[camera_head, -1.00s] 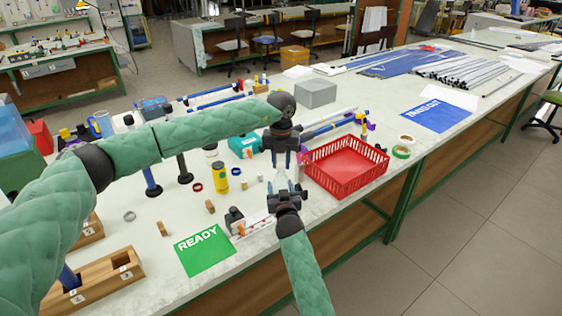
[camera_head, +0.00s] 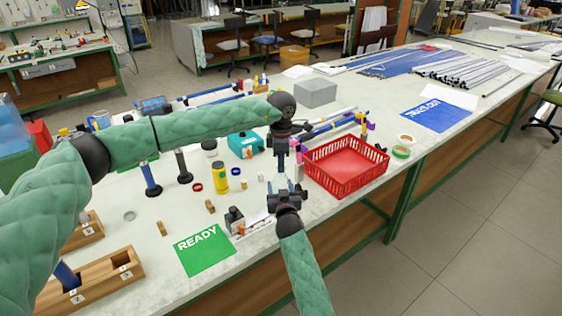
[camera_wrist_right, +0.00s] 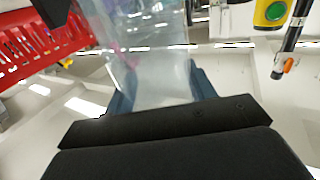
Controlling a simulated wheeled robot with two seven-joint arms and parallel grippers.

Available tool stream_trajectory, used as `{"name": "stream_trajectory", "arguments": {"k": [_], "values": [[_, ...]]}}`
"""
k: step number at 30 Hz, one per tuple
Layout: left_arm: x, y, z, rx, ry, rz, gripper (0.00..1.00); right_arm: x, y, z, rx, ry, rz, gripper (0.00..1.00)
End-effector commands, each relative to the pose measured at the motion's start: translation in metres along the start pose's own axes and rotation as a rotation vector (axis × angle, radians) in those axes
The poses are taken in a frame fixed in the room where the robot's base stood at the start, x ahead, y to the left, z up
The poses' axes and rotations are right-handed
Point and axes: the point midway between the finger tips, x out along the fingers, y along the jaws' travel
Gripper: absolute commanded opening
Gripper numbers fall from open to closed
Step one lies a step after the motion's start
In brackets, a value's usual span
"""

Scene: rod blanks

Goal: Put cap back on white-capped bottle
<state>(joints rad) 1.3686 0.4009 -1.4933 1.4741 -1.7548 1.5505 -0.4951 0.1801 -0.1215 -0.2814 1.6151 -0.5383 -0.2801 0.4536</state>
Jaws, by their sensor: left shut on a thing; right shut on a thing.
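A clear, see-through bottle (camera_wrist_right: 155,75) stands up between the fingers of my right gripper in the right wrist view. In the head view only a small pale part of the bottle (camera_head: 282,181) shows between the two grippers. My right gripper (camera_head: 284,189) is shut on the bottle. My left gripper (camera_head: 281,168) points down right above it, its fingers close together. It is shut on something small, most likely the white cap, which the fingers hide. I cannot tell whether the cap touches the bottle's neck.
A red basket (camera_head: 345,181) stands close to the right of the grippers. A green READY mat (camera_head: 205,248) lies at the front left.

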Motion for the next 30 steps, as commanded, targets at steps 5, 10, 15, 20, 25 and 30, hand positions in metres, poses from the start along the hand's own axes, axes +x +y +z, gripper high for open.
{"name": "stream_trajectory", "arguments": {"k": [5,10,15,20,25,30], "values": [[-0.0005,0.0014,-0.0013,0.254,0.000,0.002,0.00,-0.0003,0.0003,0.0005,0.000,0.000,0.000,0.00],[-0.0007,0.0016,-0.0013,0.481,0.000,0.003,0.00,-0.0004,0.0002,0.0005,0.000,0.000,0.000,0.00],[-0.0006,0.0017,-0.0014,0.500,0.000,0.003,0.00,-0.0005,0.0002,0.0005,0.000,0.000,0.000,0.00],[-0.0005,0.0013,-0.0011,0.500,0.000,0.002,0.53,-0.0004,0.0002,0.0004,0.000,0.000,0.000,0.00],[-0.0001,0.0008,-0.0006,0.500,0.000,0.001,0.53,-0.0003,0.0001,0.0005,0.000,0.000,0.000,0.00],[-0.0035,0.0009,-0.0004,0.500,0.000,0.002,0.53,-0.0002,0.0001,0.0004,0.000,-0.001,0.000,0.00]]}}
